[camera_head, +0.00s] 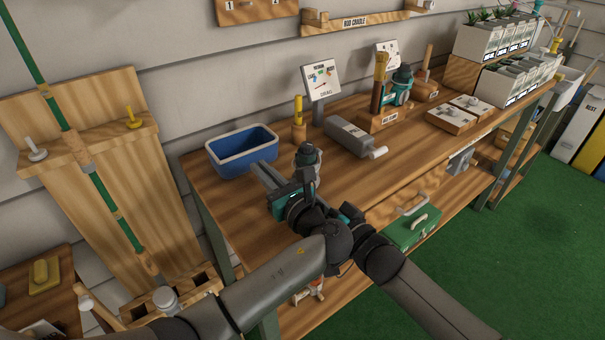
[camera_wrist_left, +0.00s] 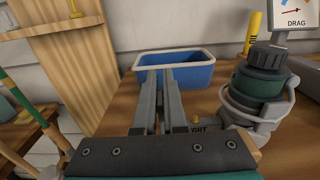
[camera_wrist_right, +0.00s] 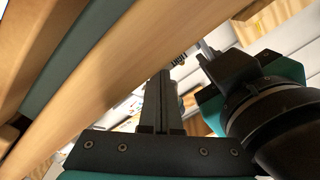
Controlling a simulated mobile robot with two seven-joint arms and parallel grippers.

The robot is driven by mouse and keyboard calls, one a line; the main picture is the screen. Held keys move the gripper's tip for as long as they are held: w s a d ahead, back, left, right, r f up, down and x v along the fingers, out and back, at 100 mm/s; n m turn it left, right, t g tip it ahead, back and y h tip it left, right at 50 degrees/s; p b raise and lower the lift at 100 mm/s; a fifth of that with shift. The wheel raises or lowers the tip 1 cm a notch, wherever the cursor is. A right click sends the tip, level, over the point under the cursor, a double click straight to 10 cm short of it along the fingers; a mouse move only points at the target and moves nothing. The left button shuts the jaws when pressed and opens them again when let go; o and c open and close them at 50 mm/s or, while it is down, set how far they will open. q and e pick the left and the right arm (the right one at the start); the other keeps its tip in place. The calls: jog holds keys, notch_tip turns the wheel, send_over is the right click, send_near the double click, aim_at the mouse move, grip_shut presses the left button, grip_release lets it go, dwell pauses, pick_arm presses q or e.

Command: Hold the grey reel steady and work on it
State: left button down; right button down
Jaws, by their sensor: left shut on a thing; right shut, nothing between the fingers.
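The grey reel (camera_head: 307,160), with a dark knob, dark green spool and grey bail, is beside my left gripper's fingers over the bench. It is large at the right of the left wrist view (camera_wrist_left: 262,88). My left gripper (camera_head: 264,174) is shut on the reel; the exact contact between its fingers is hard to see. Its fingers (camera_wrist_left: 160,102) point toward the blue bin. My right gripper is mostly hidden behind the wrists in the head view. In the right wrist view its fingers (camera_wrist_right: 162,103) are shut and empty, low by a wooden edge and close to my left wrist.
The blue bin (camera_head: 212,160) stands at the bench's left end. Behind are a drag gauge (camera_head: 321,80), a yellow-handled tool (camera_head: 298,112), a grey box with a crank (camera_head: 349,136) and a teal reel (camera_head: 398,88) on a stand. The bench front (camera_head: 345,180) is bare right of the reel.

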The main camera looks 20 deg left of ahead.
jog(key=shift+r, duration=0.1)
jog(key=shift+r, duration=0.2)
jog(key=shift+a+r, duration=0.1)
